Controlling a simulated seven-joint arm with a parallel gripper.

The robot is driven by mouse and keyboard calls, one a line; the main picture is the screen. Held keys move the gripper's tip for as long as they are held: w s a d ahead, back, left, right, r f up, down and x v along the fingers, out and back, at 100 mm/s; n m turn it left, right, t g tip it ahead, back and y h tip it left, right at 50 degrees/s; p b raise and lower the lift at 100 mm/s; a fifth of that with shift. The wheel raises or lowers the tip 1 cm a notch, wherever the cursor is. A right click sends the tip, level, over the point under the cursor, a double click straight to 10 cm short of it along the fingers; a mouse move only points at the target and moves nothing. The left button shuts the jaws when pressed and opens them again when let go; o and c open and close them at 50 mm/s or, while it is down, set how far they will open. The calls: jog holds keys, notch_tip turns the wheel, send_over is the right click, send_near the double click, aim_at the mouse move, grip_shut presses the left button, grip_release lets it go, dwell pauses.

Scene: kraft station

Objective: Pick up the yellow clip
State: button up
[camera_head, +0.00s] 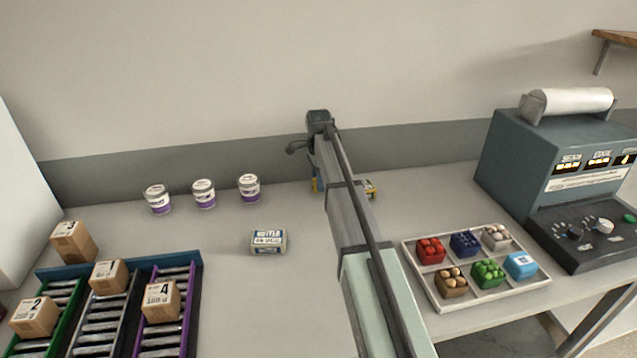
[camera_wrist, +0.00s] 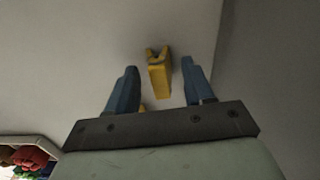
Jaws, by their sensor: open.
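The yellow clip (camera_wrist: 160,80) lies on the pale table top in the wrist view, between the two blue fingers of my gripper (camera_wrist: 158,67). The gripper is open, with a gap showing between the clip and each finger. A second small bit of yellow shows beside the base of the left finger; I cannot tell what it is. In the head view my arm covers most of this spot, and only small yellow patches show on either side of it.
A tray (camera_head: 472,306) of small coloured bins stands right of my arm, before a grey-green machine (camera_head: 520,150). A small labelled box (camera_head: 268,242) and three tubs (camera_head: 204,194) stand to the left. Cartons sit on coloured racks (camera_head: 190,262) at front left.

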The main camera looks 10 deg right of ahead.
jog(key=shift+c, duration=0.2)
grip_shut()
dwell(0.4)
